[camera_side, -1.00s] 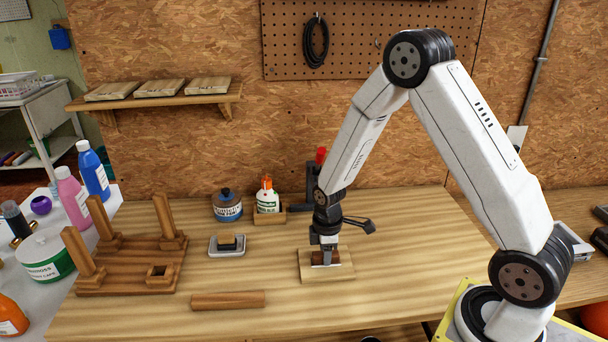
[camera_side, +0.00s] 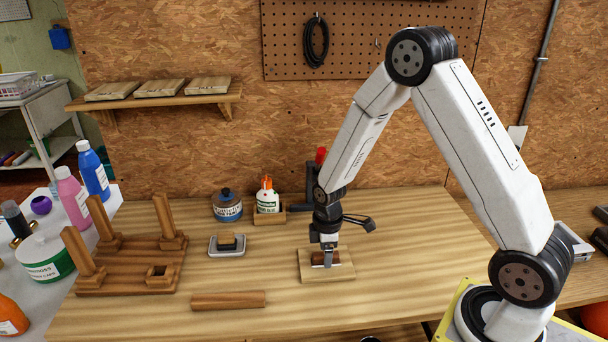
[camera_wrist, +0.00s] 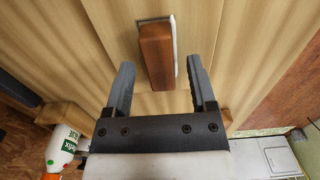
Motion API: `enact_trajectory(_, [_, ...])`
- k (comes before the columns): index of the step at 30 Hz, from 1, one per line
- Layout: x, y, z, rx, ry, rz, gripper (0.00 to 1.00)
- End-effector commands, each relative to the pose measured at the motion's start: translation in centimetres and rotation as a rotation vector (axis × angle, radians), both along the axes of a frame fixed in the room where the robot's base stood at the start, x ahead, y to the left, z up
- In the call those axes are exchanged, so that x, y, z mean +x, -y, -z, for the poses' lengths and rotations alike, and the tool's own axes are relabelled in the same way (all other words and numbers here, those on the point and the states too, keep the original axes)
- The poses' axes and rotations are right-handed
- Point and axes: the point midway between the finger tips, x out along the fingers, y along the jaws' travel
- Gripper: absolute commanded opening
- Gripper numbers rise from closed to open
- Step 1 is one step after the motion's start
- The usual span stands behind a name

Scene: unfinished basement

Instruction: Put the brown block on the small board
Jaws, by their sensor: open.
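The brown block (camera_side: 319,259) lies on the small board (camera_side: 341,272), a pale wooden rectangle on the workbench. My gripper (camera_side: 328,260) is just above the board, with its fingers down around the block. In the wrist view, my gripper (camera_wrist: 160,66) is open, with one finger on each side of the brown block (camera_wrist: 156,58). Gaps show between the fingers and the block there. The gripper hides part of the block in the side view.
A wooden stand with posts (camera_side: 130,262) is at left on the bench (camera_side: 400,260). A loose wooden bar (camera_side: 228,300) lies in front. A small tray (camera_side: 227,252), a jar (camera_side: 227,208) and a glue bottle (camera_side: 267,200) stand behind. The bench right of the board is clear.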

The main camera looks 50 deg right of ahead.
Motion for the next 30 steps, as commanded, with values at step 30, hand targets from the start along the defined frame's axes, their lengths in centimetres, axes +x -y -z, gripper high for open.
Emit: enact_trajectory(30, [0.0,0.0,-11.1,0.001,0.001,0.0,0.72])
